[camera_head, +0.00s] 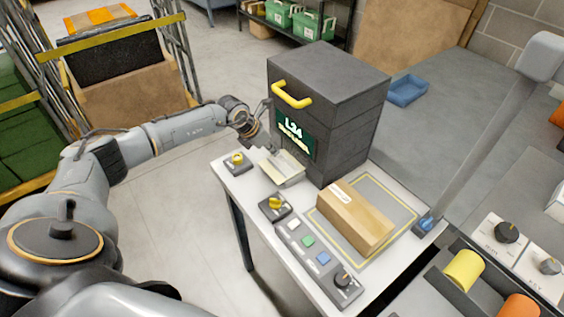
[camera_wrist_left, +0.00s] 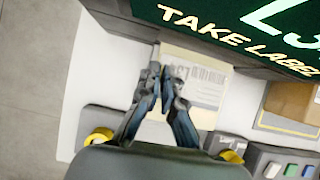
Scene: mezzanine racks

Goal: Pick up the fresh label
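The fresh label (camera_wrist_left: 205,78) is a pale sheet with a barcode and dark print, in the wrist view. It lies at the cream tray (camera_head: 281,168) at the foot of the dark grey label printer (camera_head: 330,105), under its green "TAKE LABEL" sign (camera_head: 295,134). My left gripper (camera_wrist_left: 165,82) is at the label's left part, its fingertips close together and covering some print. Whether the label is pinched between them cannot be made out. In the head view the left gripper (camera_head: 264,150) reaches in beside the printer. My right gripper is not in view.
A cardboard box (camera_head: 354,217) with a small white label lies in a yellow-outlined area right of the tray. A yellow-knobbed box (camera_head: 237,161) and a button panel (camera_head: 315,255) line the white table's front edge. A grey post (camera_head: 480,140) rises at the right.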

